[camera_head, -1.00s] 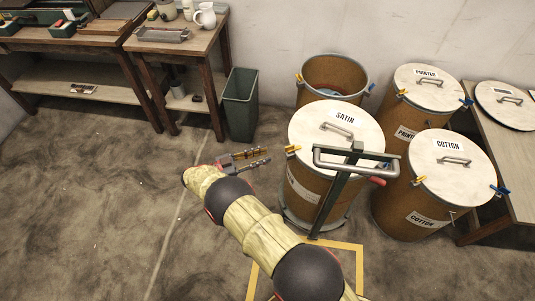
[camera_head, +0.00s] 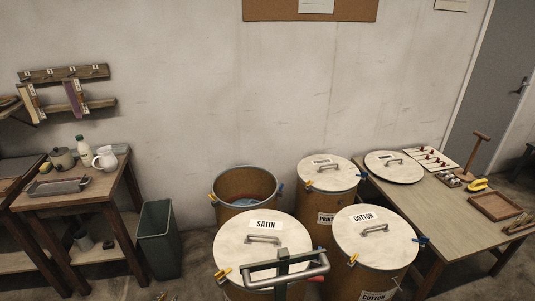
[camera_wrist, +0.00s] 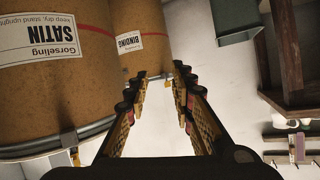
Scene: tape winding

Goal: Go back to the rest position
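My gripper (camera_wrist: 160,98) shows in the wrist view with its two fingers apart and nothing between them. In the head view only small tips show at the bottom edge, and the rest of my arm is out of the picture. The satin drum (camera_wrist: 55,75) is close by on the left of the wrist view, apart from the fingers, and appears upside down. The binding drum (camera_wrist: 137,40) is beyond it. In the head view the satin drum's lid (camera_head: 240,240) is on, behind a trolley handle (camera_head: 290,271).
An open drum (camera_head: 233,186) stands behind the satin drum. The printed drum (camera_head: 323,212) and cotton drum (camera_head: 365,263) are lidded. A loose lid (camera_head: 394,170) lies on the right table (camera_head: 447,218). A green bin (camera_head: 158,240) stands beside the left table (camera_head: 112,186).

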